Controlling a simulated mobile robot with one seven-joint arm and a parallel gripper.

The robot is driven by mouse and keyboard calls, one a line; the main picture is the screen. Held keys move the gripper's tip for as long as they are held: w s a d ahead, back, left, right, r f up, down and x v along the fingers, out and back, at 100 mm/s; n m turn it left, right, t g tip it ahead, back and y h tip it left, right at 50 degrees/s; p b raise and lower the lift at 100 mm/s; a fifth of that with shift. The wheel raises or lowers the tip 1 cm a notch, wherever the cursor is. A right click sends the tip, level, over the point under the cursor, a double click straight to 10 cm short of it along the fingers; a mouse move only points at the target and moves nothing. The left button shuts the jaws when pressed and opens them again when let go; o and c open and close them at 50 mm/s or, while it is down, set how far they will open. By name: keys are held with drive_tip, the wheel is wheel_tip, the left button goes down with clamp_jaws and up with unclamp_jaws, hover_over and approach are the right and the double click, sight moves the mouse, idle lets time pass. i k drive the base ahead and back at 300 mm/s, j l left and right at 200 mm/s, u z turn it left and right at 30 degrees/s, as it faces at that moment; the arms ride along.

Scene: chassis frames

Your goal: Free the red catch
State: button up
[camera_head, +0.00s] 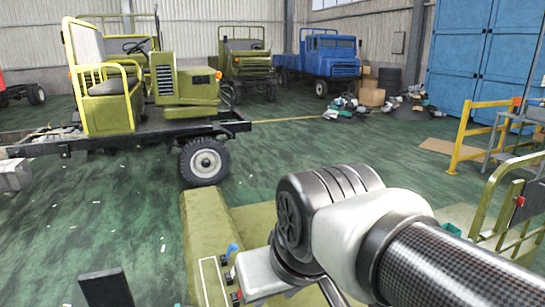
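Small red parts show in two places, and I cannot tell which is the catch. One red piece (237,297) is low in the picture, below a small blue-topped part (231,249), beside my arm on an olive body panel (208,250). Another red piece (520,201) sits on a dark plate on the olive rail frame (497,205) at the right. My arm reaches in from the lower right and covers part of the panel. My gripper's fingers cannot be made out, and whatever lies behind the arm's joints is hidden.
A truck chassis with a yellow-green cab (105,85) and black wheel (204,161) stands at left. A yellow guard rail (470,135), blue cabinets (480,55) and boxes (371,97) are on the right and behind. Green floor (290,140) between them is open.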

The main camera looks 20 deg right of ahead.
sight(520, 200)
drive_tip(key=z, duration=0.45)
drive_tip(key=l+z, duration=0.4)
drive_tip(key=i+l+z, duration=0.15)
drive_tip(key=z, duration=0.25)
drive_tip(key=i+l+z, duration=0.15)
drive_tip(key=l+z, duration=0.2)
drive_tip(key=i+l+z, duration=0.4)
drive_tip(key=i+l, duration=0.45)
drive_tip(key=i+l+u, duration=0.15)
drive_tip(key=i+l, duration=0.6)
drive_tip(key=i+l+u, duration=0.1)
drive_tip(key=i+l, duration=0.65)
drive_tip(key=l, duration=0.2)
